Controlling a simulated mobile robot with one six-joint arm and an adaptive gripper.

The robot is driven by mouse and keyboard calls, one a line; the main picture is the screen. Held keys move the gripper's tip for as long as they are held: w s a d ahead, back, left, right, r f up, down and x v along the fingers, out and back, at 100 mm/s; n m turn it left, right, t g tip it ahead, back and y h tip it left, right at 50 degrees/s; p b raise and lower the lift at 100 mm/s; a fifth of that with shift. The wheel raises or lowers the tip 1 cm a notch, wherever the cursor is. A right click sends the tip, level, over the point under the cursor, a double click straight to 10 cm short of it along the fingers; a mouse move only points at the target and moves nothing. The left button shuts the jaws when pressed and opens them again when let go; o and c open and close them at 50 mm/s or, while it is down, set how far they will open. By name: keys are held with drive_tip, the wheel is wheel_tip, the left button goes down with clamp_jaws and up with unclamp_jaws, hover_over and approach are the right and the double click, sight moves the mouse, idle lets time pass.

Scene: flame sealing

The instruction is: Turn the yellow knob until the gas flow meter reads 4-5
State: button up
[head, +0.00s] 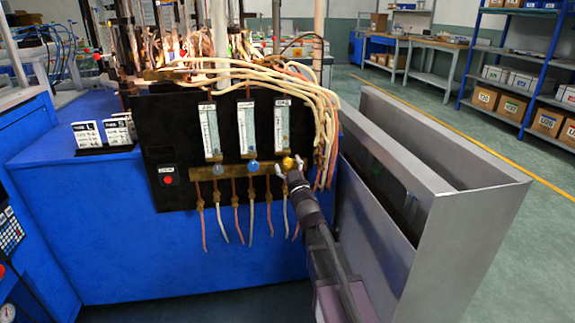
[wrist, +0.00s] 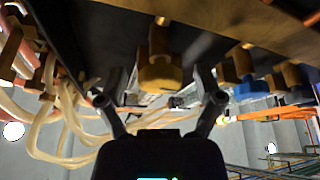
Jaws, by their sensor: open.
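The yellow knob (head: 288,163) sits below the rightmost flow meter (head: 282,126) on the black panel (head: 231,110). It also shows in the wrist view (wrist: 160,74), between the two fingers. My gripper (head: 294,168) is at the knob in the head view. In the wrist view my gripper (wrist: 166,82) is open, with one finger on each side of the knob and visible gaps beside it. I cannot read the meter's scale or its float level at this size.
Pale hoses (head: 300,85) hang close on the right of the panel. A grey metal bin (head: 470,240) stands to the right of my arm. A red button (head: 168,180) is at lower left.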

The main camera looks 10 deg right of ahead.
drive_tip(key=shift+m+h, duration=0.5)
drive_tip(key=shift+m, duration=0.4)
drive_tip(key=shift+m+h, duration=0.8)
drive_tip(key=shift+m, duration=0.8)
drive_tip(key=shift+m+h, duration=0.4)
drive_tip(key=shift+m, duration=0.3)
